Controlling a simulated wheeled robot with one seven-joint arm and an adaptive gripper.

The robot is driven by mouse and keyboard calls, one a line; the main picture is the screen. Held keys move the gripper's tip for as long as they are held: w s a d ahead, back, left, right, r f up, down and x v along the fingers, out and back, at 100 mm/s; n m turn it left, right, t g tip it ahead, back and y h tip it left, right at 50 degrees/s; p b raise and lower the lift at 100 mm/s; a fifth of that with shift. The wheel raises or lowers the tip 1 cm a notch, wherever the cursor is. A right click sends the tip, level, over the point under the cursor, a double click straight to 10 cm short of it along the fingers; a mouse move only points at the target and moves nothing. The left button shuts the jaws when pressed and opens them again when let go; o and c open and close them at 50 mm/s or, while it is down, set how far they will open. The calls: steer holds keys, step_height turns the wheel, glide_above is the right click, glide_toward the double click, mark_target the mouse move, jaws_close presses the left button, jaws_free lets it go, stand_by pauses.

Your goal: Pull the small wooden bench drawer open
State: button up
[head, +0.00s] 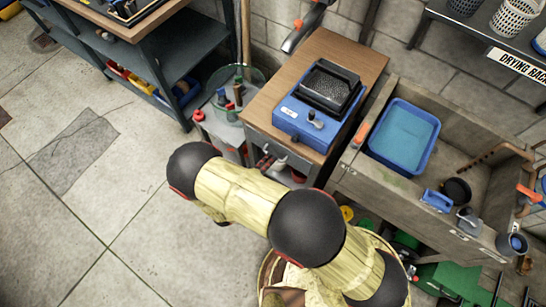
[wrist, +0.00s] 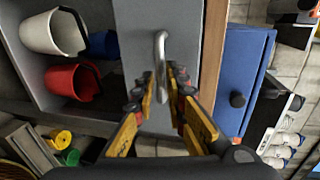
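The small bench has a wooden top (head: 372,58) and a grey drawer front (wrist: 131,30) below it. A curved metal handle (wrist: 160,55) stands out from the drawer front in the wrist view. The drawer looks shut. My gripper (wrist: 163,78) is open, with its yellow, black and red fingers on both sides of the handle's near end. I cannot tell whether either finger touches the handle. In the head view my gripper (head: 268,161) is at the bench front, partly hidden by my arm.
A blue machine (head: 300,115) stands on the bench top. To the right is a stone sink with a blue basin (head: 424,128). A bin of tools (head: 232,92) stands left of the bench. White (wrist: 50,35) and red (wrist: 72,82) buckets sit below the drawer. Floor at left is clear.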

steer(key=shift+b+x, duration=0.3)
steer(key=shift+x, duration=1.25)
steer(key=shift+c, duration=0.6)
jaws_close()
steer(key=shift+s, duration=0.15)
